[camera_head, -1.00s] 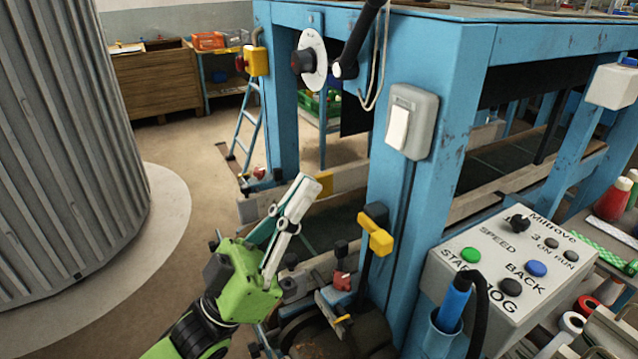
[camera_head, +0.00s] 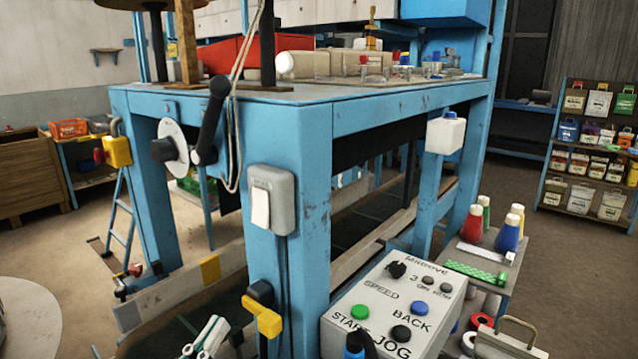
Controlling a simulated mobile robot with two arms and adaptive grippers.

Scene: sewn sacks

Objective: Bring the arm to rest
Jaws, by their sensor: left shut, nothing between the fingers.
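My left gripper (camera_head: 206,338) shows at the bottom edge of the head view, left of the middle. Its pale fingers are shut with nothing between them, and the rest of that arm is out of the picture. The gripper is in front of the blue machine frame (camera_head: 315,200), left of its near leg and of the yellow and black lever (camera_head: 262,312). My right gripper is not in view.
A control panel (camera_head: 392,310) with coloured buttons stands at the bottom right of the machine. A grey switch box (camera_head: 272,200) is on the near leg. A cart with thread cones (camera_head: 508,232) is at the right. Open floor (camera_head: 60,255) lies at the left.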

